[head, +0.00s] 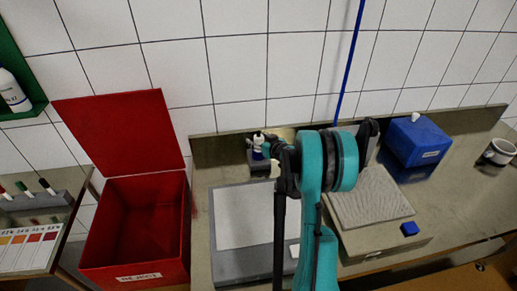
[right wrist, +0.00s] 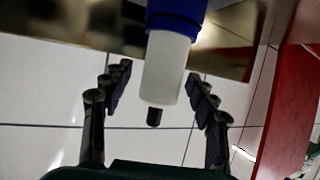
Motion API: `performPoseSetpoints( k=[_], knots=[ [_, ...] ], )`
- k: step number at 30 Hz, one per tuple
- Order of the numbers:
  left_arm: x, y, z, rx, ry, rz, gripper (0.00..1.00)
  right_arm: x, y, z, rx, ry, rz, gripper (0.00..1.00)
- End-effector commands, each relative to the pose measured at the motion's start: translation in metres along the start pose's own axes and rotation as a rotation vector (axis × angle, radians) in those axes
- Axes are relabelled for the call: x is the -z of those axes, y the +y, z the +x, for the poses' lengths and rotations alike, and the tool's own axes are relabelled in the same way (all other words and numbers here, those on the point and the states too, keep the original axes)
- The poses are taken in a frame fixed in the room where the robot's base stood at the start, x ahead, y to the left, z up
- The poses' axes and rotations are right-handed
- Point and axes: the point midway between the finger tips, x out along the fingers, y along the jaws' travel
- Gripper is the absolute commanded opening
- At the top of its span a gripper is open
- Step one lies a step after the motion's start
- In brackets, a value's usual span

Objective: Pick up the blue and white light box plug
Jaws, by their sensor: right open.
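A blue and white piece with a short dark tip, which looks like the plug (right wrist: 166,68), is in the right wrist view. Its blue end runs out of the top of the picture, and its white body lies between the fingers of my right gripper (right wrist: 158,80). The fingers are open, with a gap on each side of the white body. In the head view my right gripper (head: 322,142) is over the back of the counter, and my teal wrist hides what is between its fingers. I cannot make out the plug there. My left gripper is not in view.
A light grey panel (head: 240,262) and a textured board (head: 370,200) lie on the counter. A blue box (head: 417,140) and mug (head: 497,153) are right, an open red bin (head: 130,235) left. A blue cable (head: 350,60) runs down the wall.

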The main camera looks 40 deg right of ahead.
Motion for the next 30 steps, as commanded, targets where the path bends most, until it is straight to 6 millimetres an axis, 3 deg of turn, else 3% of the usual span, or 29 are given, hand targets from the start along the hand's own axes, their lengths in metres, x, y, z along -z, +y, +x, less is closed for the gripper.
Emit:
performPoseSetpoints(
  k=[5, 12, 23, 30],
  knots=[
    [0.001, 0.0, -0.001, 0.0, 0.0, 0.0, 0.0, 0.001, 0.0, 0.0, 0.0, 0.0, 0.0, 0.59],
    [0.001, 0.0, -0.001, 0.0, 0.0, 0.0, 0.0, 0.001, 0.0, 0.0, 0.0, -0.001, -0.001, 0.0],
    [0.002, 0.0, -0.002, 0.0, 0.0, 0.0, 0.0, 0.004, 0.0, -0.002, 0.0, 0.0, -0.001, 0.0],
    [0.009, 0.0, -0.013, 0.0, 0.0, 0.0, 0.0, 0.032, 0.0, -0.013, 0.0, 0.0, 0.0, 0.0]
  ],
)
